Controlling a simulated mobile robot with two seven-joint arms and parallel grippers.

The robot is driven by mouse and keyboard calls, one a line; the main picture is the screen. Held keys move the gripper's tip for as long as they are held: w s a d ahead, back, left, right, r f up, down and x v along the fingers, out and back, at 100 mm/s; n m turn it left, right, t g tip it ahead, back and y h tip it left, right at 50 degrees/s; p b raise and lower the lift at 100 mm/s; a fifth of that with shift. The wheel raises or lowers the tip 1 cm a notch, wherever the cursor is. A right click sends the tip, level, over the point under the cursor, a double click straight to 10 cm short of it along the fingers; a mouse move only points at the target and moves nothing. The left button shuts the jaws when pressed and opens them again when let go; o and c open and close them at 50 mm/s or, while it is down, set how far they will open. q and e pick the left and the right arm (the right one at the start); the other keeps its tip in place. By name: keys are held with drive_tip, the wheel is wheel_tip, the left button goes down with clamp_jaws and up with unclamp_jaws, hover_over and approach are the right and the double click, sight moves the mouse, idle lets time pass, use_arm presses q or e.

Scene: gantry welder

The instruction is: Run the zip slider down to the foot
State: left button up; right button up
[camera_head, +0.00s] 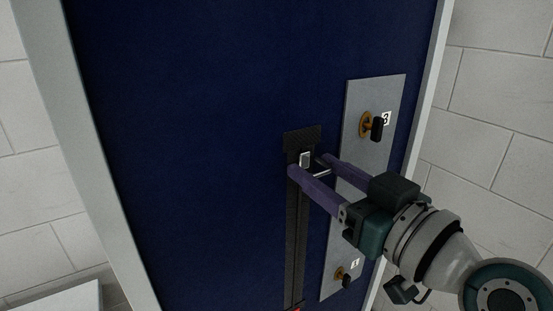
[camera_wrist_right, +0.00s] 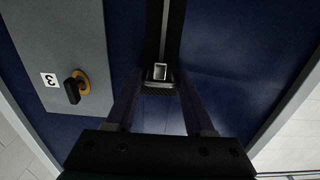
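The zip is a dark vertical strip (camera_head: 292,240) on a blue panel. Its metal slider (camera_head: 304,159) is near the top of the strip, just below a black end patch (camera_head: 302,138). The slider also shows in the right wrist view (camera_wrist_right: 160,72). My right gripper (camera_head: 308,165) is open, its two purple fingers spread to either side of the zip at the slider. In the wrist view the fingers (camera_wrist_right: 158,92) stand apart with a gap around the slider; contact cannot be told. A light thin bar (camera_head: 322,173) shows between the fingers. My left gripper is not in view.
A grey plate (camera_head: 371,98) right of the zip carries a knob (camera_head: 372,126) labelled 3 and a lower knob (camera_head: 344,277) labelled 1. A red mark (camera_head: 296,309) shows at the strip's lower visible end. The panel left of the zip is clear.

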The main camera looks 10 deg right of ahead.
clamp_jaws()
idle(0.5)
wheel_tip(320, 180, down, 32)
drive_tip(key=b, duration=2.8)
drive_tip(key=shift+r, duration=0.1)
drive_tip(key=shift+f+b, duration=0.45)
drive_tip(key=shift+b, duration=0.1)
drive_tip(key=shift+o, duration=0.3)
unclamp_jaws()
drive_tip(key=shift+f, duration=0.1)
drive_tip(key=o, duration=0.5)
drive_tip(key=shift+r, duration=0.2)
